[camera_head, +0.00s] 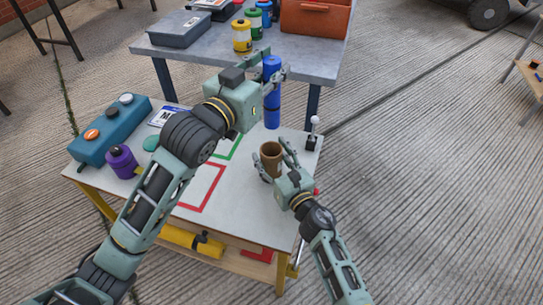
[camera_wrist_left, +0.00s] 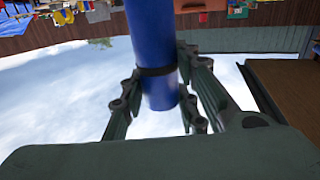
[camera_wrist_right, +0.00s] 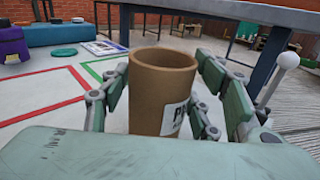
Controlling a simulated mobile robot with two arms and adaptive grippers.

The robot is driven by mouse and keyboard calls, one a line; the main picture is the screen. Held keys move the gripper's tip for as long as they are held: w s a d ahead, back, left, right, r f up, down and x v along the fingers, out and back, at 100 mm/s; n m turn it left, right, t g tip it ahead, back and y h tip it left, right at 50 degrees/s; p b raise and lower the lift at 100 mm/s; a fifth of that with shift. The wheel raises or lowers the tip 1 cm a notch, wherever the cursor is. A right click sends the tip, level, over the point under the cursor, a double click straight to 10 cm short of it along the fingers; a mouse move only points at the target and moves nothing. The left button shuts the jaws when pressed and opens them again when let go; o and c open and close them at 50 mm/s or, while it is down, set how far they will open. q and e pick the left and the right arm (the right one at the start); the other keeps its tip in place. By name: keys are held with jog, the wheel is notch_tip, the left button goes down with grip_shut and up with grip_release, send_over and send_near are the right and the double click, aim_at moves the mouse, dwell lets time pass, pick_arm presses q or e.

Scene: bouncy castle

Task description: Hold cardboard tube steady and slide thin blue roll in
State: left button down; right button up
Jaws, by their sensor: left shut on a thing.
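The thin blue roll (camera_head: 272,105) stands upright in the air, shut in my left gripper (camera_head: 271,72). My right gripper (camera_head: 274,158) has a finger on each side of the tube. In the right wrist view the tube (camera_wrist_right: 160,95) shows a white label; I cannot tell whether the fingers press it. The roll's lower end is apart from the tube's mouth.
The near table (camera_head: 185,215) has red and green outlines. A teal box (camera_head: 110,130) and purple container (camera_head: 122,160) stand at left. A white-knobbed lever (camera_head: 314,130) is right of the tube. A grey table (camera_head: 310,55) with cans and an orange box stands behind.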

jog(key=c, duration=1.2)
pick_arm(q)
jog(key=shift+f+m+g+h, duration=0.3)
jog(key=shift+f+m+h, duration=0.05)
jog(key=shift+m+h, duration=0.15)
jog(key=shift+s+a+f+g+h, duration=0.1)
jog(key=shift+f+g+h, duration=0.2)
jog(key=shift+f+h, duration=0.15)
notch_tip(320, 180, down, 18)
